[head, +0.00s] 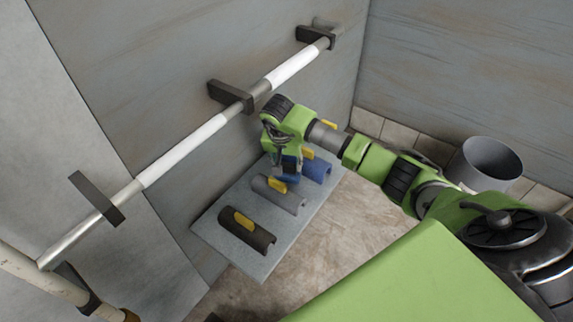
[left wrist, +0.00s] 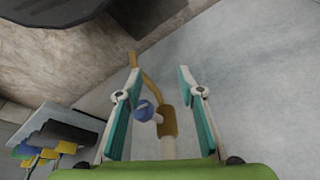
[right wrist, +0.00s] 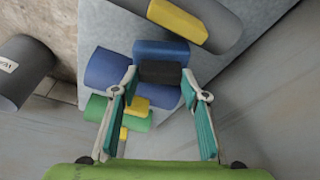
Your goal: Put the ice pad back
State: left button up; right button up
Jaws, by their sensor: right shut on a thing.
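My right gripper (head: 287,160) is over the grey shelf board (head: 232,203), between the grey and blue half-pipe shells. In the right wrist view, the right gripper (right wrist: 159,84) is shut on a blue block with a dark end (right wrist: 160,50), which looks like the ice pad. The pad is partly hidden by the gripper in the head view. I cannot tell whether it touches the board. My left gripper (left wrist: 158,84) is open and empty, seen only in the left wrist view, in front of a brass valve with a blue knob (left wrist: 145,109).
A black shell (head: 246,236), a grey shell (head: 287,199) and a blue shell (head: 318,171), with yellow handles, lie on the board. A green shell (right wrist: 135,121) is beyond the blue one. A pipe with white sections (head: 183,150) runs along the wall. A grey bin (head: 488,168) stands right.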

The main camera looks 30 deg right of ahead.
jog(key=shift+w+a+f, duration=0.1)
jog(key=shift+w+f, duration=0.3)
jog(key=shift+f, duration=0.05)
jog(key=shift+f, duration=0.15)
jog(key=o, duration=1)
